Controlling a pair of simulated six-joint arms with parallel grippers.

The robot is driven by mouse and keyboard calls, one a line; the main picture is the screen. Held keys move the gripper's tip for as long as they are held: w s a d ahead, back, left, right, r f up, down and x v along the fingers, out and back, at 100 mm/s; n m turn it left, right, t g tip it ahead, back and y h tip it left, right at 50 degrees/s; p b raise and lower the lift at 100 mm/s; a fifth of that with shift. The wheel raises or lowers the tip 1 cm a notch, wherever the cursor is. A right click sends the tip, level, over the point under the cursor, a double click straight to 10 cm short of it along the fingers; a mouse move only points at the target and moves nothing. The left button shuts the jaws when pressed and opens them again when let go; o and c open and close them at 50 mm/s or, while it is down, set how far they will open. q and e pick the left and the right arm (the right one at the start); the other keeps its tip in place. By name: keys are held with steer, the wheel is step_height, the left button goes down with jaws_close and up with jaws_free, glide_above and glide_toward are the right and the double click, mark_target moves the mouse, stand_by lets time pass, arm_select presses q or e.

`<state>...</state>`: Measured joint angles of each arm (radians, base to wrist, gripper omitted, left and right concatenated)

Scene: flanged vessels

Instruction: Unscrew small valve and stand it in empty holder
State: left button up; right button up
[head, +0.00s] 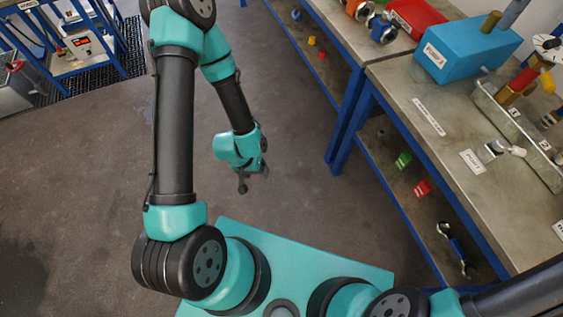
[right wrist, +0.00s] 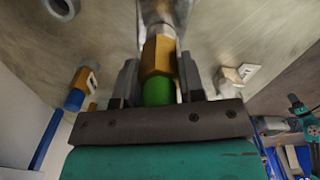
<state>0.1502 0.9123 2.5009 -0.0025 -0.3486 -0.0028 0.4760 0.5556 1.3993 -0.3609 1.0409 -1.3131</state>
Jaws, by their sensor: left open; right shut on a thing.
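In the right wrist view my right gripper (right wrist: 158,72) is shut on a valve with a brass hex body (right wrist: 158,56) and a green part (right wrist: 158,92) between the fingers. The far end of the brass body meets a silvery fitting (right wrist: 166,14); I cannot tell whether they are still threaded together. In the head view my left gripper (head: 254,181) is open and empty, hanging over the floor left of the bench. The right gripper is outside the head view. I cannot make out which holder is empty.
A blue box (head: 468,48) and a metal rack (head: 520,132) with labelled places stand on the bench (head: 405,95). A white-capped fitting (head: 495,150) sits by a label. In the wrist view a blue-tipped brass valve (right wrist: 80,88) is at left. Open floor (head: 90,170) surrounds my left arm.

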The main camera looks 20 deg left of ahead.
steer(key=shift+s+f, duration=0.15)
steer(key=shift+f, duration=0.1)
steer(key=shift+r, duration=1.35)
steer(key=shift+r, duration=0.1)
steer(key=shift+r, duration=1.95)
steer(key=shift+w+d, duration=0.1)
steer(key=shift+w, duration=0.1)
